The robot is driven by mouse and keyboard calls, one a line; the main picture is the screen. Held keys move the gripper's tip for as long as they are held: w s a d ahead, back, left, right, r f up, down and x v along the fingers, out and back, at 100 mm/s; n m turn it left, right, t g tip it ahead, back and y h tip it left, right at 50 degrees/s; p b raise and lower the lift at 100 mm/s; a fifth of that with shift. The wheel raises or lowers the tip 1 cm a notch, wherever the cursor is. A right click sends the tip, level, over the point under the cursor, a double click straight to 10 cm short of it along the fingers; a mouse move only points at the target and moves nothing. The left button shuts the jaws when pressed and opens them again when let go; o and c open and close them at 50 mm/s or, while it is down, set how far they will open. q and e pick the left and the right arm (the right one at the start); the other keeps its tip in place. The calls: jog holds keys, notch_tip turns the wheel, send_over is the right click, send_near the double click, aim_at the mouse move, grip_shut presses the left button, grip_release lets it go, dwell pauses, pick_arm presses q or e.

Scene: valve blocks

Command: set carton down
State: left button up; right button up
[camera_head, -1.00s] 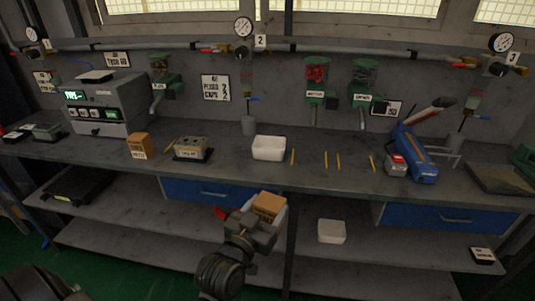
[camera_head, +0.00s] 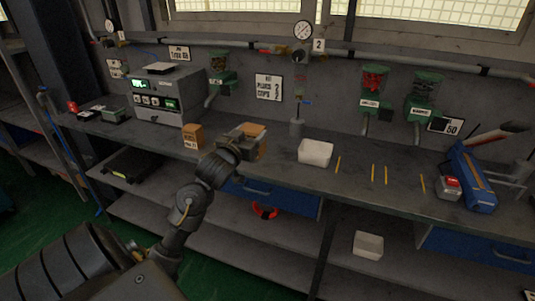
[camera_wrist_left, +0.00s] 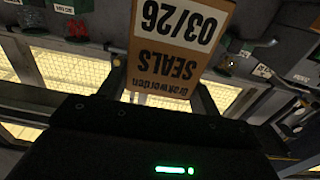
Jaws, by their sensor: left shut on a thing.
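My left gripper (camera_head: 243,150) is shut on a brown carton (camera_head: 256,131), holding it over the front part of the bench (camera_head: 345,192). In the left wrist view the carton (camera_wrist_left: 180,40) sits between the two fingers, its printed label reading "SEALS" and "03/26" upside down. I cannot tell whether its base touches the bench. A second brown carton (camera_head: 193,136) stands on the bench to the left of the gripper. My right gripper is not in view.
A white bin (camera_head: 315,153) stands right of the held carton, with yellow strips (camera_head: 373,173) beyond it. A grey instrument (camera_head: 167,95) stands at the back left. A blue tool (camera_head: 471,178) lies at the right.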

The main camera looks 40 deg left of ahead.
pick_arm(q)
jog(key=shift+a+r, duration=0.55)
jog(key=shift+a, duration=0.2)
jog(key=w+f+p, duration=0.1)
jog(key=w+f, duration=0.8)
jog(key=w, duration=0.4)
jog(key=shift+w+a+f, duration=0.3)
jog(key=shift+a, duration=0.05)
jog(key=f+p, duration=0.1)
jog(key=f, duration=0.2)
jog(key=shift+w+p, duration=0.2)
jog(key=shift+p, duration=0.2)
jog(key=shift+f, duration=0.2)
